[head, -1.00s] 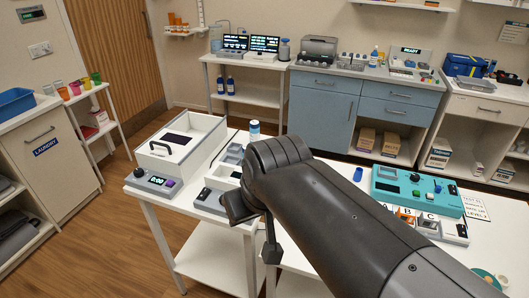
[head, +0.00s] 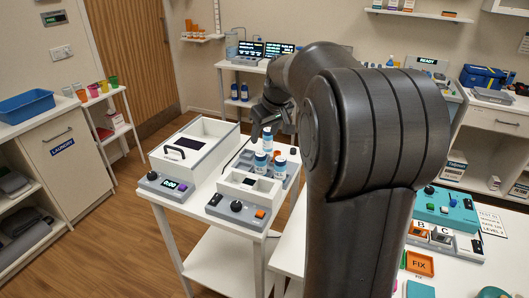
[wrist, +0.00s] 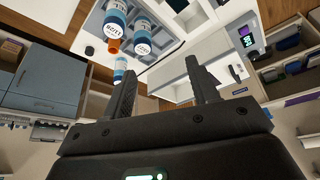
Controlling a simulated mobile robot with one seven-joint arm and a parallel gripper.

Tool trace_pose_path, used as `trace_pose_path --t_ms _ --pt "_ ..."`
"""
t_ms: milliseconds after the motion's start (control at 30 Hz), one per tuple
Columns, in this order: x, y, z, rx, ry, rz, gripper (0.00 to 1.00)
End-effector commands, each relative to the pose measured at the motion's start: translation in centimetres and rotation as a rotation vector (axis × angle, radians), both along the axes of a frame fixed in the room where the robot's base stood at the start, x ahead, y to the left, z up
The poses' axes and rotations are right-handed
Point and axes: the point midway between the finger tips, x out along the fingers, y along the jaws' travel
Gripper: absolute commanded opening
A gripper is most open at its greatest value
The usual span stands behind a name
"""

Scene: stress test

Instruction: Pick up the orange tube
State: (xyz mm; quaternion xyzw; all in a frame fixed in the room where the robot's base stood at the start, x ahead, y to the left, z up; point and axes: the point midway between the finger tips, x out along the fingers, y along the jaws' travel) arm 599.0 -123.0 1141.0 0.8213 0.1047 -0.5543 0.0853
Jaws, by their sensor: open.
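A small orange cylinder (wrist: 113,45), which looks like the orange tube, shows in the wrist view among blue, white-labelled bottles; its base is hidden. The blue bottles (head: 261,162) stand in and around a grey tray (head: 240,163) on the white table. My gripper (head: 268,122) is above the back of that tray, close to a blue bottle (head: 267,139). In the wrist view my gripper (wrist: 162,78) is open, with nothing between its fingers, and the orange cylinder lies beyond the left finger.
A white box with a handle (head: 205,140) stands left of the tray. A white device with a knob and orange button (head: 240,195) stands in front. A teal device (head: 445,210) and orange FIX tray (head: 420,263) are at right. My arm hides the table's middle.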

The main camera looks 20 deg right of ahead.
Motion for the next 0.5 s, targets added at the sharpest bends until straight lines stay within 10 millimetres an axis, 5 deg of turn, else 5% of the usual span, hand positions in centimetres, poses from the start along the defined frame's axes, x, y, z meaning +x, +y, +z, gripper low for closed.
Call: trace_pose_path --t_ms 300,500 --pt "7.8 -7.3 -5.6 0.017 0.006 0.072 0.54" --pt "10.6 -10.9 -8.8 0.025 0.000 0.108 0.54"
